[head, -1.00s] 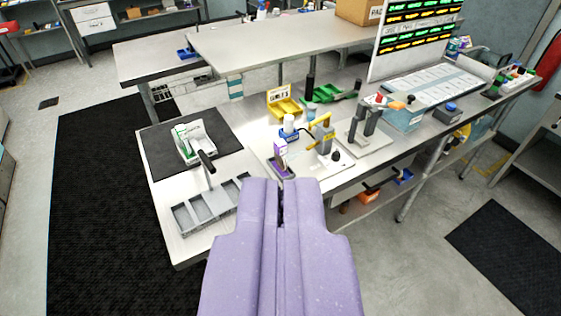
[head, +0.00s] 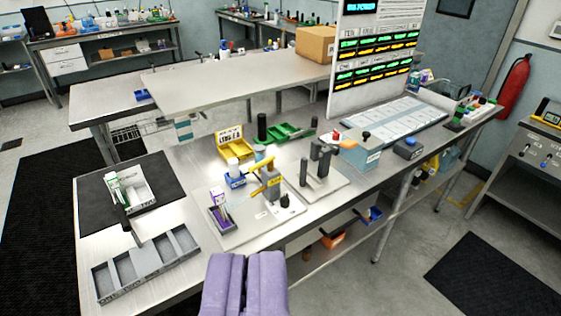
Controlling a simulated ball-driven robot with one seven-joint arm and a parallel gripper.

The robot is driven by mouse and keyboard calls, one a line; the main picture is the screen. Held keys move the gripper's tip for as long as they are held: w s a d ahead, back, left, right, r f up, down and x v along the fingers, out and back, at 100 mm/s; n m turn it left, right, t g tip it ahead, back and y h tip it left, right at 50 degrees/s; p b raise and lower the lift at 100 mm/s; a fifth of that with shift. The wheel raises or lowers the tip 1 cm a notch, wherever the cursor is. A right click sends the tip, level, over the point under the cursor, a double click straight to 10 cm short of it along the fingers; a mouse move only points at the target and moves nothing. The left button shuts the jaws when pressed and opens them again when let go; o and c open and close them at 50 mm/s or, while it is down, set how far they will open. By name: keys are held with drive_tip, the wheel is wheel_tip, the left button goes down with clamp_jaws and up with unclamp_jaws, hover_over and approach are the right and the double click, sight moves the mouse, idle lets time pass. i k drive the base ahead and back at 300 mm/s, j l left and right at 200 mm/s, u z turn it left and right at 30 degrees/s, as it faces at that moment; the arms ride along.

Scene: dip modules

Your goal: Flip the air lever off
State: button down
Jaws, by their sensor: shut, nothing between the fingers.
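My gripper (head: 247,262), with its two lilac fingers together, is shut and empty at the bottom middle of the head view, in front of the bench's front edge. I cannot tell for sure which part is the air lever. A yellow lever-like arm (head: 262,188) on a grey block stands on a light plate on the bench, beyond my fingertips. Below the bench top, right of my gripper, is an orange part (head: 333,240) with a dark bar by it and a blue part (head: 375,214); their details are too small to read. My gripper touches none of these.
A grey-green stand (head: 320,165), yellow bin (head: 237,148) and green bin (head: 285,132) stand farther back. Floor to the right is open.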

sight(269, 160)
drive_tip(key=i+l, duration=0.15)
drive_tip(key=i, duration=0.3)
drive_tip(key=i+l+z, duration=0.1)
drive_tip(key=i, duration=0.4)
drive_tip(key=i+l, duration=0.15)
drive_tip(key=i, duration=0.3)
